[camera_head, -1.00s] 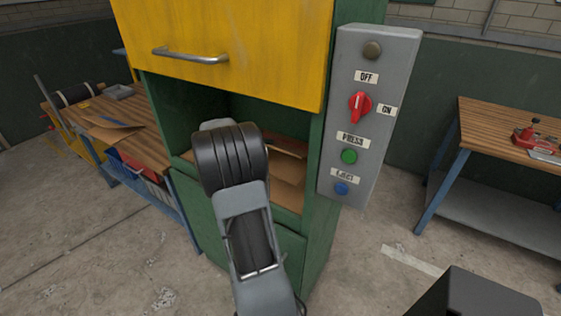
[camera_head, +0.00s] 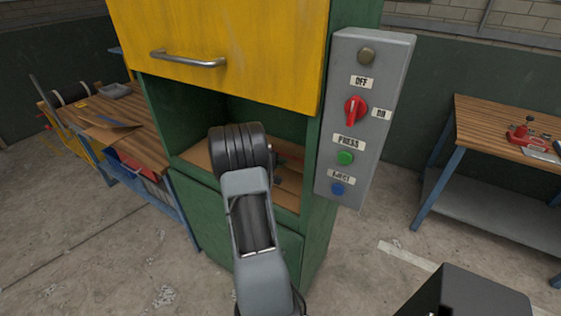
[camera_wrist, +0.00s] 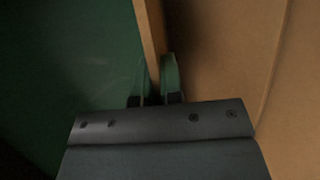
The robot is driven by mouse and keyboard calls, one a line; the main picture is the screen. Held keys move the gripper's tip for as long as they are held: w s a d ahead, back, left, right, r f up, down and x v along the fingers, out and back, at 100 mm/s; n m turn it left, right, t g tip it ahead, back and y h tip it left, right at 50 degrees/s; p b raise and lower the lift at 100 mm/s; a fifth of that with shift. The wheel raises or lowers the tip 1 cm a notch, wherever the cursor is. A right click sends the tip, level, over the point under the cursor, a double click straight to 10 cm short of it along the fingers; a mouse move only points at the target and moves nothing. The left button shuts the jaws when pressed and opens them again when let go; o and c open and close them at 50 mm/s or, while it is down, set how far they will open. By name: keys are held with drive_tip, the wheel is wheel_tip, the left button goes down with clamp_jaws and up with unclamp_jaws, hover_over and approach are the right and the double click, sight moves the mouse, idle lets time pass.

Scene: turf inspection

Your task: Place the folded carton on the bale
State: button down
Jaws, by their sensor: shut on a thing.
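My gripper (camera_wrist: 155,85) is shut on a thin brown cardboard edge, which I take for the folded carton (camera_wrist: 149,35); it stands edge-on between the finger pads in the wrist view. In the head view, my wrist reaches into the open chamber of the green press and hides the fingertips and most of the carton. A brown cardboard surface on the chamber floor, apparently the bale (camera_head: 198,155), shows left of my wrist. A wide brown surface (camera_wrist: 260,70) fills the wrist view's right side. I cannot tell whether carton and bale touch.
The yellow door (camera_head: 235,50) with its handle hangs above the opening of the green press (camera_head: 200,215). A grey control box (camera_head: 350,190) stands on the right. A wooden bench (camera_head: 125,140) with flat cardboard is at left, another table (camera_head: 490,122) at right.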

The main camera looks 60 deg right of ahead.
drive_tip(key=c, duration=1.3)
unclamp_jaws()
drive_tip(key=shift+o, duration=0.2)
drive_tip(key=shift+r, duration=0.1)
drive_tip(key=b+v, duration=0.2)
drive_tip(key=v, duration=1)
drive_tip(key=s+a+r+n+t+y, duration=0.1)
drive_tip(key=s+a+t+y, duration=0.1)
drive_tip(key=a, duration=1)
drive_tip(key=s+a+n+t+y, duration=0.1)
drive_tip(key=a+t+y, duration=0.3)
drive_tip(key=a, duration=0.8)
drive_tip(key=s+a+r+n+t+y, duration=0.1)
drive_tip(key=s+a+t+y, duration=0.2)
drive_tip(key=a, duration=1)
drive_tip(key=y, duration=0.3)
drive_tip(key=shift+s+r+y, duration=0.2)
drive_tip(key=shift+r+y, duration=0.1)
drive_tip(key=shift+r, duration=0.05)
